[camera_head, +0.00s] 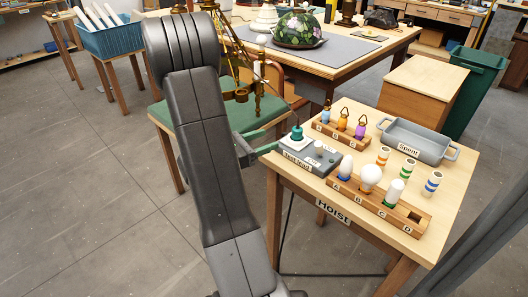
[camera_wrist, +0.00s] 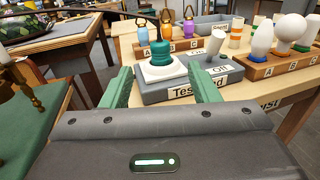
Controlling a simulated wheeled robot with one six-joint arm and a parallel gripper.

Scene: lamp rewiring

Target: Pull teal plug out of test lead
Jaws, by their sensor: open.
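The teal plug (camera_wrist: 165,58) sits upright on a white square plate on the grey test lead box (camera_wrist: 180,85). In the head view the plug (camera_head: 297,132) stands at the back left of the box (camera_head: 310,158), near the left edge of the Hoist table. My gripper (camera_wrist: 163,88) is open. Its two green fingers stand apart on either side of the plug in the wrist view, with nothing between them held. In the head view the gripper (camera_head: 266,149) is at the left side of the box, partly hidden by my arm.
A rack with several coloured pieces (camera_head: 341,131) stands behind the box. A rack of bulbs (camera_head: 400,213) stands to its right, with banded cylinders behind. The grey Spent tray (camera_head: 415,144) is at the back right. A green stool (camera_head: 210,127) is left of the table.

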